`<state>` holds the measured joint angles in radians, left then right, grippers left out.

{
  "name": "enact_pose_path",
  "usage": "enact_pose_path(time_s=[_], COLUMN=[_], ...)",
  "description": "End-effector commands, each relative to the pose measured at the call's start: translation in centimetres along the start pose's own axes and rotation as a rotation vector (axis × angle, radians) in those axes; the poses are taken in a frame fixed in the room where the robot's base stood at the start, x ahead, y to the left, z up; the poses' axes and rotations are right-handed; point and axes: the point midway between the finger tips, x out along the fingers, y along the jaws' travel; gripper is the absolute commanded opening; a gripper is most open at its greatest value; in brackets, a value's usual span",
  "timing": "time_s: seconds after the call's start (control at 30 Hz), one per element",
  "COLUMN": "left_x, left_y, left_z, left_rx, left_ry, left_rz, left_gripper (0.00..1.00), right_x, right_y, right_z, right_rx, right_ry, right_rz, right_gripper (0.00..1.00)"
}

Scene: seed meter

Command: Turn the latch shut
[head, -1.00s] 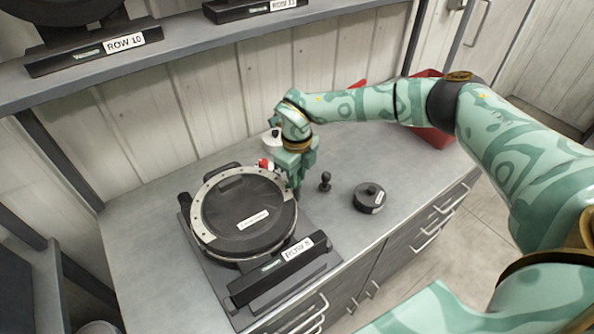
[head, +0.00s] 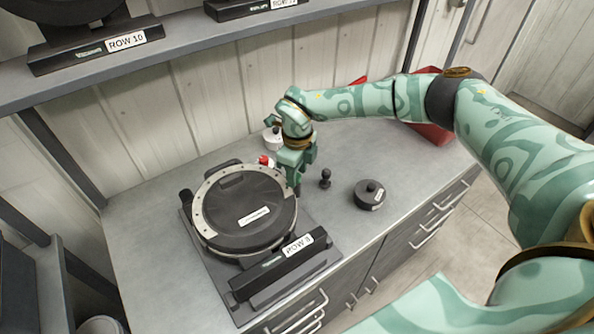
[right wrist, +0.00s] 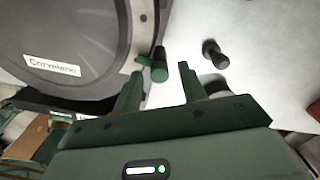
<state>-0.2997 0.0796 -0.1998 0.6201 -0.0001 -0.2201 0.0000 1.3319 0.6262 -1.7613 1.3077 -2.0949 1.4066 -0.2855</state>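The seed meter (head: 240,222) is a round black housing with a pale, holed rim ring, and it lies on a stand on the counter. The wrist view shows its labelled cover (right wrist: 60,50) at the left. The latch (right wrist: 159,66) is a small green knob on a short lever at the rim. In the head view my right gripper mostly hides it. My right gripper (head: 297,186) points down at the meter's right edge. In the wrist view its fingers (right wrist: 160,80) are apart, with the latch knob between their tips, nearer the left finger. Contact cannot be told. My left gripper is out of view.
A small black knobbed piece (head: 325,179) stands right of the gripper, with a round black lidded part (head: 369,195) beyond it. A ROW 8 block (head: 280,264) sits in front of the meter. A red bin (head: 433,135) stands at the back right.

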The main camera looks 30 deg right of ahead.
Motion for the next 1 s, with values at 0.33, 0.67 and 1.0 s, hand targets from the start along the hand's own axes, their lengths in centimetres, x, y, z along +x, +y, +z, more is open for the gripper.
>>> enact_pose_path(time_s=[0.33, 0.67, 1.0], left_x=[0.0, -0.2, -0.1], left_y=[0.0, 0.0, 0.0], left_z=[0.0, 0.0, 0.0], left_rx=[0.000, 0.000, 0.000], left_ry=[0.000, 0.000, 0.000], left_rz=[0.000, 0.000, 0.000], left_gripper=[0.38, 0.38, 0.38], right_x=[-0.3, -7.5, -14.9], right_y=[0.0, -0.1, -0.1], right_z=[0.0, 0.1, 0.0], right_rx=[0.001, 0.000, 0.001], right_ry=[0.001, -0.003, -0.001], right_rz=[0.001, -0.002, -0.001], right_gripper=[0.43, 0.43, 0.43])
